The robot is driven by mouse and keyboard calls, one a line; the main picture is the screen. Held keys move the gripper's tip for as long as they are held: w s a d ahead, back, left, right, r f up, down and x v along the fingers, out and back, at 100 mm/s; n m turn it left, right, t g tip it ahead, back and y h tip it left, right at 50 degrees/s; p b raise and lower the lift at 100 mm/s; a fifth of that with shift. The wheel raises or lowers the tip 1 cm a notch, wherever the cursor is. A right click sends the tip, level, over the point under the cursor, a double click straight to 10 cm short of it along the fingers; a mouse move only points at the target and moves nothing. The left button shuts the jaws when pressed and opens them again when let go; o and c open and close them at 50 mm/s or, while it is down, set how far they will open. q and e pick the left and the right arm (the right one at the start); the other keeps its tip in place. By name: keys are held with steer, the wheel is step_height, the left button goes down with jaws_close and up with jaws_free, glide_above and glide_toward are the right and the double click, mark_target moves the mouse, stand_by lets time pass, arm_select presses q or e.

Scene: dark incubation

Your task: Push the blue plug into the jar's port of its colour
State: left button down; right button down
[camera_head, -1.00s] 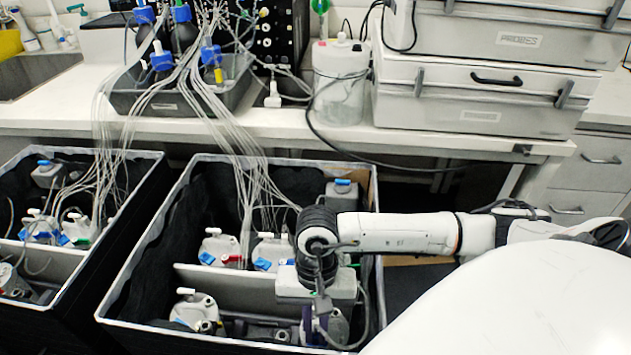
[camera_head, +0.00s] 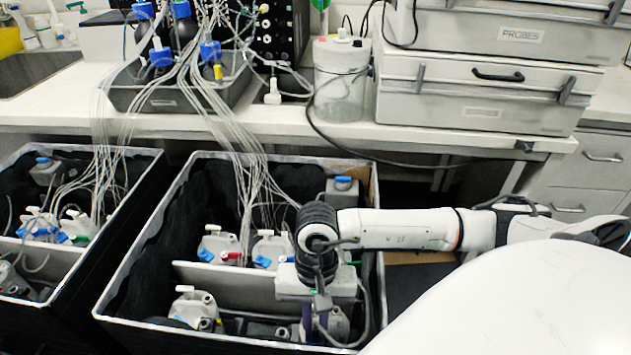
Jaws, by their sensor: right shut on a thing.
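My right gripper (camera_head: 318,335) points down into the front right part of the middle black bin (camera_head: 135,265). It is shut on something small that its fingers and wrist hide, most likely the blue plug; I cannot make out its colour. A pale grey jar (camera_head: 340,325) is right beside the fingers, partly covered by them. I cannot tell whether the held thing touches its port. Another pale jar with a white handle (camera_head: 196,306) stands at the front left of the same bin. My left gripper is not in view.
A grey divider (camera_head: 215,284) crosses the bin. Behind it stand two jars with coloured plugs (camera_head: 220,245) (camera_head: 270,247) and thin tubes running up to the bench. A blue-topped jar (camera_head: 342,190) is at the back right. Another bin (camera_head: 80,275) is on the left.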

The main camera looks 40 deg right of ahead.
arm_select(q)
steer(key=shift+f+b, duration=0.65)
arm_select(e)
steer(key=shift+f, duration=0.75)
steer(key=c, duration=1.7)
jaws_free()
steer(key=shift+c, duration=0.2)
